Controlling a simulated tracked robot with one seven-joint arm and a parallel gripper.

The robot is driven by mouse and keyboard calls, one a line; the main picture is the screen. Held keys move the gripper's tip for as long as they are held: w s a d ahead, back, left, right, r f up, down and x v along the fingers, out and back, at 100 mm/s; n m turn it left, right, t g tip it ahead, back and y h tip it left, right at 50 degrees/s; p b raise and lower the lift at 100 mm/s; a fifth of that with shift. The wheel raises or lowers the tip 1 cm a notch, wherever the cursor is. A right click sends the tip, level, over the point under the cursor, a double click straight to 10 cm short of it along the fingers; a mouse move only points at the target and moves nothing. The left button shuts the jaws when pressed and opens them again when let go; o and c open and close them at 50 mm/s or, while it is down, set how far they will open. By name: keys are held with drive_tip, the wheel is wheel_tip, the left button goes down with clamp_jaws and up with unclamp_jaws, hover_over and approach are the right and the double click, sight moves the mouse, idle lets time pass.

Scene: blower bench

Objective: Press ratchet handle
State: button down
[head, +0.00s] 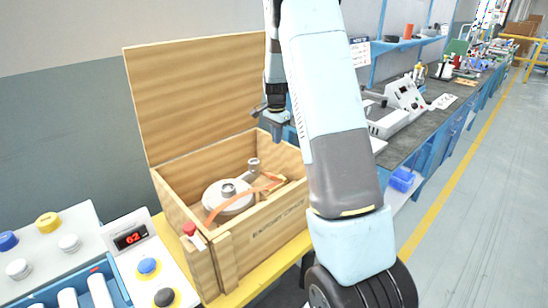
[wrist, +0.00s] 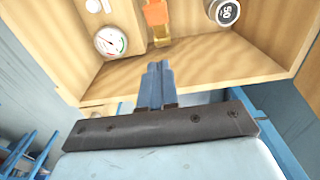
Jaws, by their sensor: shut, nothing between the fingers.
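An open wooden crate (head: 268,234) holds a round grey blower (head: 217,198) with an orange strap (head: 245,200) across it. The strap runs to the right inside the crate, where a small darker piece (head: 278,177) may be the ratchet; its handle is too small to make out. In the wrist view an orange piece (wrist: 156,13) with a yellowish part (wrist: 161,36) lies just beyond the fingertips. My gripper (head: 277,138) is above the crate's back right part, pointing down. In the wrist view my gripper (wrist: 158,66) is shut and empty, apart from the orange piece.
The crate's raised lid (head: 190,95) stands behind it. A red knob (head: 189,229) is at the front left corner. A round gauge (wrist: 110,41) and a dark dial marked 50 (wrist: 227,12) show in the wrist view. A control panel (head: 130,240) stands left; a long bench (head: 440,95) runs right.

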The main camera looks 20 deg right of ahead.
wheel_tip(320, 180, down, 10)
drive_tip(key=shift+d+r, duration=0.1)
drive_tip(key=shift+r, duration=0.05)
drive_tip(key=shift+s+a+f, duration=0.2)
drive_tip(key=shift+a+f, duration=0.4)
drive_tip(key=shift+f, duration=0.3)
drive_tip(key=shift+s+a+f, duration=0.15)
drive_tip(key=shift+a+f, duration=0.3)
drive_tip(key=shift+f, duration=0.25)
drive_tip(key=shift+f, duration=0.1)
